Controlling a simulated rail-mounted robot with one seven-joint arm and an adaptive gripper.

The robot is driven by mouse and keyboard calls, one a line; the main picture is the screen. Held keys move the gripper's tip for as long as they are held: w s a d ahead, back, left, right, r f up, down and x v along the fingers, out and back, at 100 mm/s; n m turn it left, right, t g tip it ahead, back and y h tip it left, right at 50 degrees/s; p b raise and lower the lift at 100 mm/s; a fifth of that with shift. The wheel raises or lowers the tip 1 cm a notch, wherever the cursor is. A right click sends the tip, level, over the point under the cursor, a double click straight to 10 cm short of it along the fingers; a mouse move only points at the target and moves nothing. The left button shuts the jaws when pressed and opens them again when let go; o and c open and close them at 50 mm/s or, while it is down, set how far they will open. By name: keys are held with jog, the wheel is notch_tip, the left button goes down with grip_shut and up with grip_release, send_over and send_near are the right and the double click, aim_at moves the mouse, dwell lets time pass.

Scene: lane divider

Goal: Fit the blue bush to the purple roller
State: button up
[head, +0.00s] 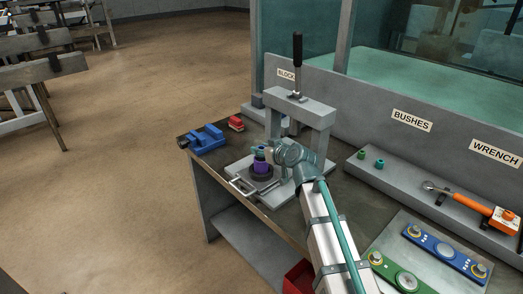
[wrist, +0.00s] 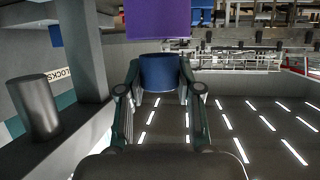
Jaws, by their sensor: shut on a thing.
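The blue bush (wrist: 160,72) is held between the two fingers of my gripper (wrist: 160,85) in the wrist view. The purple roller (wrist: 157,20) is in line with it at the top edge of that view, with a narrow gap showing between them. In the head view the purple roller (head: 261,168) stands upright in a dark round holder (head: 262,180) on the press base. My gripper (head: 266,153) is just above the roller. The bush is small and partly hidden there.
The grey press frame (head: 302,112) with its black-handled lever (head: 298,65) stands close behind my gripper. A blue vise (head: 207,138) and a red block (head: 236,123) lie to the left. Green bushes (head: 362,154) and an orange wrench (head: 470,203) lie on the right shelf.

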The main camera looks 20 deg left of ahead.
jog(key=shift+f+b, duration=0.95)
jog(key=o, duration=1)
jog(key=shift+d, duration=0.1)
jog(key=v, duration=1.2)
